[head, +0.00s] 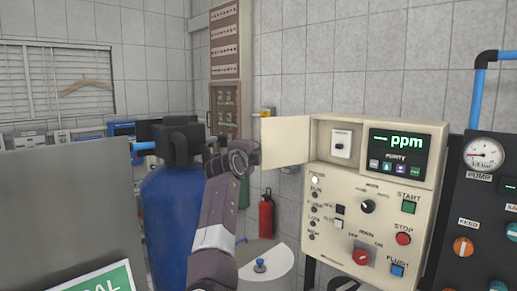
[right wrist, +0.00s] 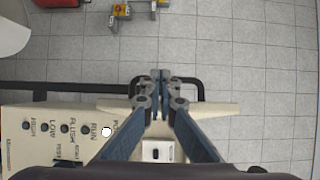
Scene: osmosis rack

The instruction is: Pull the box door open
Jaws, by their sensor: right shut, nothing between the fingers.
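The box door (head: 287,141) is a cream panel standing open to the left of a small compartment in the cream control cabinet (head: 335,185). A white switch plate (head: 341,144) shows inside the compartment. My right gripper (head: 252,151) is at the door's outer left edge. In the right wrist view the right gripper (right wrist: 160,77) is shut with its fingertips together and empty, over the thin cream edge of the door (right wrist: 215,107). Whether the fingers touch the door I cannot tell. My left gripper is not in view.
A blue tank (head: 170,215) stands to the left behind my right arm. A red extinguisher (head: 266,213) stands by the back wall. A dark pump panel (head: 480,220) with a gauge is at the right. Tiled floor (right wrist: 260,60) is open beyond the door.

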